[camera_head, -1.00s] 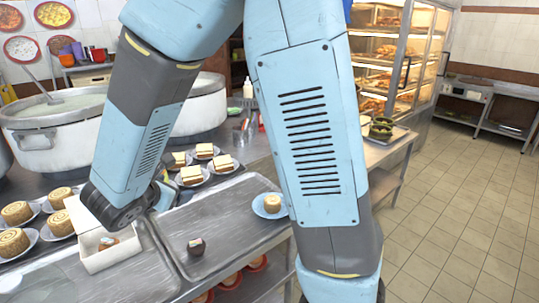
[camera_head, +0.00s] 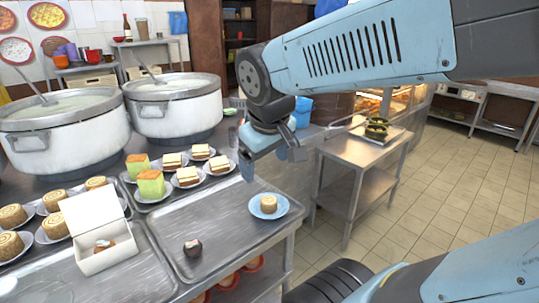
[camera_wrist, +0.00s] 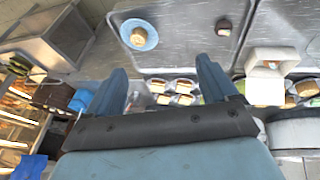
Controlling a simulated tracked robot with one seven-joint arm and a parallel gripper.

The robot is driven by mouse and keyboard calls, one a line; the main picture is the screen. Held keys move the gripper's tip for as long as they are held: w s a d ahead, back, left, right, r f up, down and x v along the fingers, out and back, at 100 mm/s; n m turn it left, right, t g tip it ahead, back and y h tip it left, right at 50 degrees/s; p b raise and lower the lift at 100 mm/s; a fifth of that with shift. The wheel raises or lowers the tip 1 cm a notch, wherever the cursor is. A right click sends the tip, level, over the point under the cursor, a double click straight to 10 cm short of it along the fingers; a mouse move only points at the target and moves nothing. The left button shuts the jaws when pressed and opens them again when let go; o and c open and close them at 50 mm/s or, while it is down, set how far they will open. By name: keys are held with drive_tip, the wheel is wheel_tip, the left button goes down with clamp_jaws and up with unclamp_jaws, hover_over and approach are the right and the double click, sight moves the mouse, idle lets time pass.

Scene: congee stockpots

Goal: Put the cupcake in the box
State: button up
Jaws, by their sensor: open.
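A small dark cupcake (camera_head: 193,247) sits upright on the bare right-hand metal tray; it also shows at the top of the wrist view (camera_wrist: 224,28). An open white box (camera_head: 103,259) with its lid raised stands left of it on the neighbouring tray. A small brown-and-white pastry (camera_head: 104,244) lies inside the box. The box also shows at the right of the wrist view (camera_wrist: 267,88). My gripper (camera_head: 273,166) is open and empty, raised near the tray's back right, well apart from cupcake and box. Its two fingers (camera_wrist: 160,75) are spread in the wrist view.
A blue plate (camera_head: 283,210) with a small round cake stands on the tray right of the cupcake. Plates of layered slices (camera_head: 187,178), green cakes (camera_head: 151,184) and rolls (camera_head: 56,226) stand behind and left. Stockpots (camera_head: 178,110) stand at the back. A side table (camera_head: 365,155) is at right.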

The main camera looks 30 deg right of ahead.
drive_tip(key=s+r+m+t+y, duration=0.1)
drive_tip(key=s+r+m, duration=0.1)
drive_tip(key=shift+r+m, duration=0.1)
drive_tip(key=shift+m, duration=0.2)
